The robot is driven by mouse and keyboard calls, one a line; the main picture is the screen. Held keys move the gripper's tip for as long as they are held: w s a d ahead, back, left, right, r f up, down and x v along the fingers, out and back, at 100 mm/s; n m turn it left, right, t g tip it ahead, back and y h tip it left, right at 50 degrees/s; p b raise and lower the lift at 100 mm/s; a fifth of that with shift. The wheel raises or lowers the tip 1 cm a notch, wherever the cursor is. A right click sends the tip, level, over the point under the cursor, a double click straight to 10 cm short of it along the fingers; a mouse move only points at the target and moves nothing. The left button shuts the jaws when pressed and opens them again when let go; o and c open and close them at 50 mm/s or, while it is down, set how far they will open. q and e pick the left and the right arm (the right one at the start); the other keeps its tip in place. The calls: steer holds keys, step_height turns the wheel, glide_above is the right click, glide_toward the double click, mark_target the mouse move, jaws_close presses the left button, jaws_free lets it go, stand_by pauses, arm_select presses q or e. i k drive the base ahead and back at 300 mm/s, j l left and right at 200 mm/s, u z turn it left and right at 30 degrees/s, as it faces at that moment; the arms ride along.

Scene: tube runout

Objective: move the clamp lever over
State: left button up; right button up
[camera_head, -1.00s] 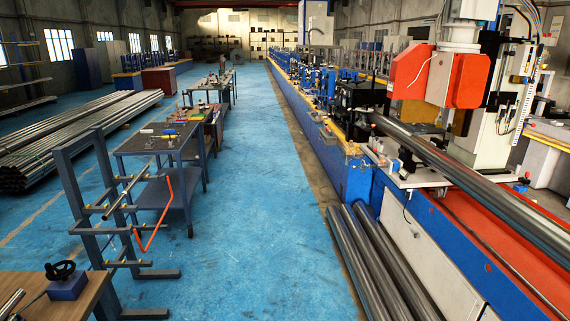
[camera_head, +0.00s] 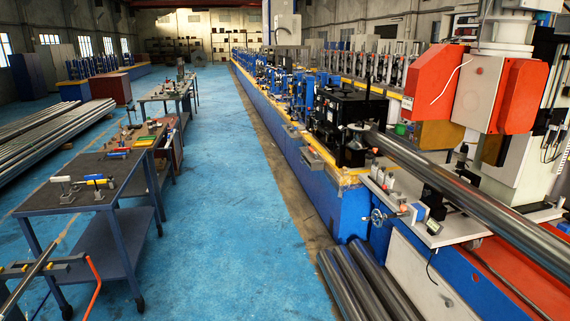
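Neither of my grippers shows in the head view. I cannot tell for sure which part is the clamp lever. A handwheel (camera_head: 378,217) sits on the near side of the tube line, below a pale ledge (camera_head: 420,222) that carries small fittings. A thin black upright rod (camera_head: 368,76) stands on the black machine unit (camera_head: 350,112). A long grey steel tube (camera_head: 470,200) runs from that unit toward the lower right.
The dark workbench (camera_head: 35,202) stands on the left. A rack bar with a red-orange hook (camera_head: 95,280) shows at the lower left. Several tubes (camera_head: 345,285) lie on the floor beside the line. A red-orange machine head (camera_head: 490,95) overhangs the tube. The blue aisle floor (camera_head: 235,220) is clear.

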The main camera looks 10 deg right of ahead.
mark_target(384, 186)
steer(key=i+j+z, duration=0.1)
steer(key=i+z, duration=0.35)
steer(key=i+j+z, duration=0.3)
steer(key=i+z, duration=0.15)
steer(key=i+j+z, duration=0.6)
steer(key=z, duration=0.25)
steer(key=i+j+z, duration=0.2)
steer(key=z, duration=0.3)
steer(key=i+j+z, duration=0.15)
steer(key=j+z, duration=0.3)
steer(key=i+j+z, duration=0.1)
steer(key=j+z, duration=0.2)
steer(key=z, duration=0.15)
